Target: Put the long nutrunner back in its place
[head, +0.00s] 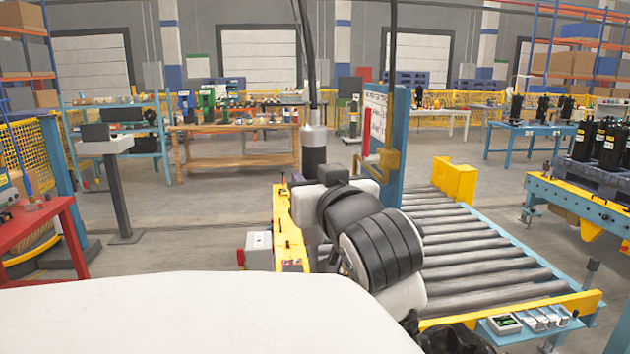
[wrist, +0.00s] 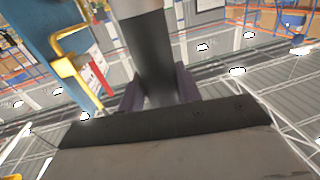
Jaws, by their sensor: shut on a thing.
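The long nutrunner (head: 315,140) stands upright in the head view, a dark body with a silver collar and a black line running up from it. In the wrist view its thick dark grey shaft (wrist: 152,50) rises between the two fingers of my gripper (wrist: 158,88), which is shut on it. In the head view my arm hides the fingers and the tool's lower part. A yellow bracket (head: 378,163) on a blue post (head: 394,130) is to the right of the tool; the bracket also shows at the upper left of the wrist view (wrist: 68,62). Tool and bracket look apart.
A roller conveyor (head: 480,255) with a yellow end stop (head: 455,180) lies to the right. A small tray of parts (head: 528,320) is at its near edge. A yellow rail (head: 284,225) runs beside my arm. Open floor (head: 215,205) lies to the left.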

